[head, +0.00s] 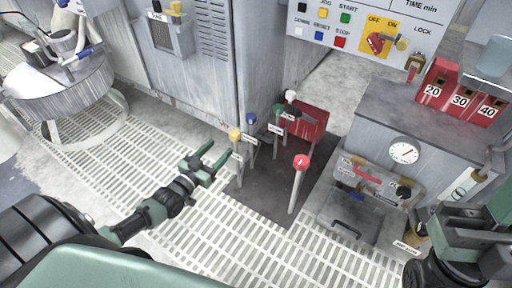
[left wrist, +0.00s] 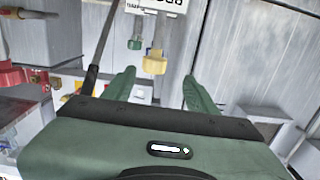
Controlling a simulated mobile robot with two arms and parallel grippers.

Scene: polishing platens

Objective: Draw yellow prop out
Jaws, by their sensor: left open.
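The yellow prop is an upright post with a yellow knob (head: 235,135) on top and a small white label, standing at the left of a group of posts on a dark floor plate. Its yellow knob also shows in the left wrist view (left wrist: 155,63), ahead of and between my fingers as seen there. My left gripper (head: 221,149) is open and empty, just left of the yellow knob in the head view, its fingers pointing toward it. I see no contact. My right gripper (head: 470,232) is partly in view at the lower right; its fingers are not clear.
Close by stand posts with blue (head: 251,118), green (head: 279,110) and white (head: 290,96) tops, and a red-topped post (head: 301,162) in front. A red box (head: 308,122) lies behind. A grey cabinet (head: 205,75) rises behind. White floor grating (head: 110,165) lies open at left.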

